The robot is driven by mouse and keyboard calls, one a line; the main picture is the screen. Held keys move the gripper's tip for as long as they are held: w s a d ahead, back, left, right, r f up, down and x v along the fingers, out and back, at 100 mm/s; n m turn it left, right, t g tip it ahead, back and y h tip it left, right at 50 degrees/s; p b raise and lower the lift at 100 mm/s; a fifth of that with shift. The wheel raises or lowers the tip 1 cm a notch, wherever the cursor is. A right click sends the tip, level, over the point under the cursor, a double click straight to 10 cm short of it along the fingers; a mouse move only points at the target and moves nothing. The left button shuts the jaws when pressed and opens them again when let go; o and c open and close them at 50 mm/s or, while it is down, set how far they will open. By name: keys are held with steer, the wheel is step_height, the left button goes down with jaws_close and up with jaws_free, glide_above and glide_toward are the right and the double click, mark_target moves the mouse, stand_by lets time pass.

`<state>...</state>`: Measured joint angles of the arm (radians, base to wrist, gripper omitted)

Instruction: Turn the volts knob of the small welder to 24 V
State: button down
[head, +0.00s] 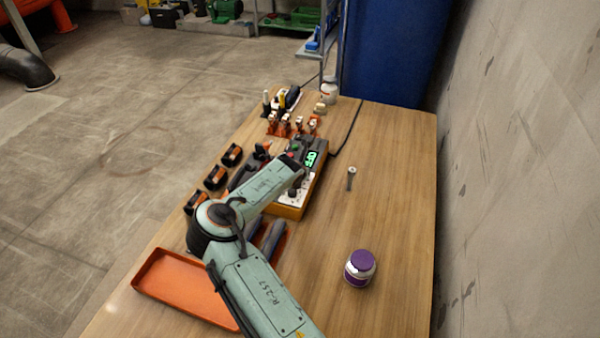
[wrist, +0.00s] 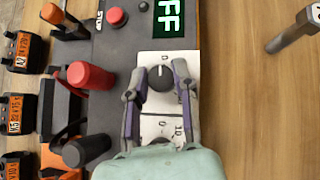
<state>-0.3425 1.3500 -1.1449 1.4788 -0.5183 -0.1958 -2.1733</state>
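The small welder (head: 287,212) is an orange box with a pale control panel, standing mid-table under my arm in the head view. Its green display (head: 311,159) is lit; in the wrist view it shows "FF", cut off by the top edge. A dark round knob (wrist: 160,78) with a pale pointer line sits on the white panel, its pointer toward the "0" above it. My gripper (wrist: 159,70) is open, one finger on each side of this knob; whether they touch it I cannot tell. A second dial lower down is mostly hidden by my gripper.
A red button (wrist: 117,17) marked STOP, a red connector (wrist: 90,75) and a dark connector (wrist: 86,150) are left of the knob. A bolt (head: 351,178) stands to the right. A purple-lidded jar (head: 360,268) and an orange tray (head: 180,290) are nearer. The table's right side is mostly clear.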

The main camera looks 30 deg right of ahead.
steer(key=shift+a+m, duration=0.1)
steer(key=shift+m, duration=0.2)
steer(key=m+g+h, duration=0.2)
steer(key=m, duration=0.1)
steer(key=shift+w, duration=0.1)
steer(key=m+g+h, duration=0.1)
steer(key=m, duration=0.1)
steer(key=m+g, duration=0.2)
steer(key=m, duration=0.1)
steer(key=shift+h, duration=0.4)
steer(key=shift+g, duration=0.3)
steer(key=c, duration=0.9)
jaws_free()
steer(key=shift+o, duration=0.2)
steer(key=shift+a, duration=0.1)
